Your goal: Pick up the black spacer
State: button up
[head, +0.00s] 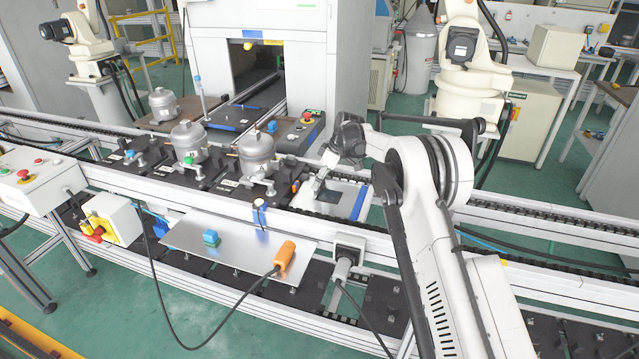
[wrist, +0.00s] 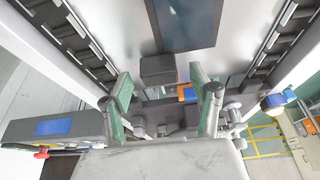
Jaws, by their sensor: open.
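The black spacer looks to be the small dark block (wrist: 158,70) in the wrist view, on a pale plate and just beyond the space between my fingertips. My gripper (wrist: 160,84) is open, with one green-padded finger on each side and nothing between them. In the head view my gripper (head: 317,184) points down over the white plate (head: 345,188) on the conveyor, right of the compressors. The spacer cannot be made out clearly there, as my wrist and fingers are close over that spot.
Several compressors, one here (head: 257,152), stand on dark conveyor pallets to the left. A dark rectangular panel (wrist: 187,22) lies beyond the block in the wrist view. A metal shelf (head: 235,243) in front holds an orange-handled tool (head: 285,256) and a teal block (head: 211,238).

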jog(key=shift+w+a+f, duration=0.1)
jog(key=shift+a+f, duration=0.15)
jog(key=shift+f, duration=0.4)
jog(key=c, duration=1.1)
jog(key=shift+c, duration=0.2)
jog(key=shift+r, duration=0.2)
